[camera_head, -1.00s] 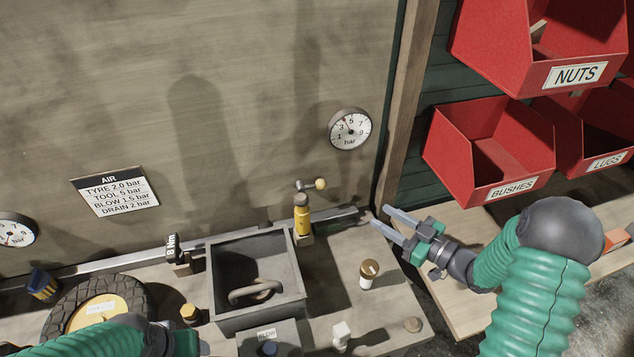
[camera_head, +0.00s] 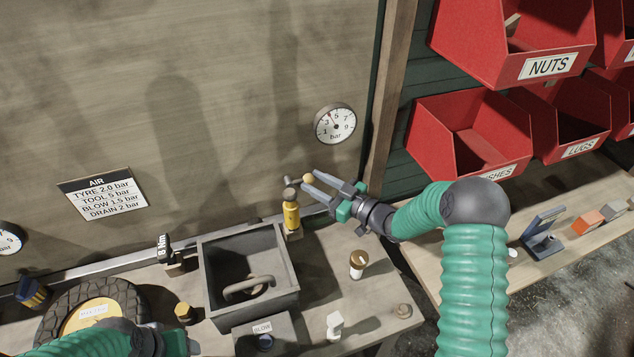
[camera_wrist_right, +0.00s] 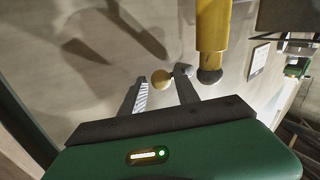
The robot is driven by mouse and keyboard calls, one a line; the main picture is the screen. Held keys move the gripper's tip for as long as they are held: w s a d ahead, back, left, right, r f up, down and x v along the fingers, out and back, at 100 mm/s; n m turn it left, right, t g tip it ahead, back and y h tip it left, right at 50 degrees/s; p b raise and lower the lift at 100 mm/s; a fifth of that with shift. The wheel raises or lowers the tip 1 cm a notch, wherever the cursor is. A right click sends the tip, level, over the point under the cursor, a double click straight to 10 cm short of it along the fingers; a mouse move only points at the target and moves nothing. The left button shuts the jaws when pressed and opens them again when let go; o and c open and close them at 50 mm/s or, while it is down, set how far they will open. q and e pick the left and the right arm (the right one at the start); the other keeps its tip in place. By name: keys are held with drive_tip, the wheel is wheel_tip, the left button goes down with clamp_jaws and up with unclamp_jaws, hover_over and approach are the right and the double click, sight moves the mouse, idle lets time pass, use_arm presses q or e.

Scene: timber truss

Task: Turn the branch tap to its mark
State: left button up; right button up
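The branch tap (camera_head: 291,217) is a yellow upright body with a dark grey top, standing at the back of the bench beside a grey box. Its lever ends in a tan ball knob (camera_head: 308,178), also seen in the right wrist view (camera_wrist_right: 161,78). My right gripper (camera_head: 311,180) is open, its two fingers at the lever's end. In the wrist view the ball appears between the fingertips, with a gap on each side; contact is not visible. My left gripper (camera_head: 180,343) is low at the left, its fingers not clearly seen. I cannot make out a mark on the tap.
A bar gauge (camera_head: 335,124) is on the wall above the tap. The grey open box (camera_head: 207,280) is left of it, and a white bottle with a brown cap (camera_head: 358,264) is in front to the right. Red bins (camera_head: 425,140) hang at right. A tyre (camera_head: 130,296) lies at left.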

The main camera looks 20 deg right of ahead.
drive_tip(key=shift+a, duration=0.25)
drive_tip(key=shift+d, duration=0.35)
clamp_jaws()
drive_tip(key=shift+r, duration=0.1)
idle(0.7)
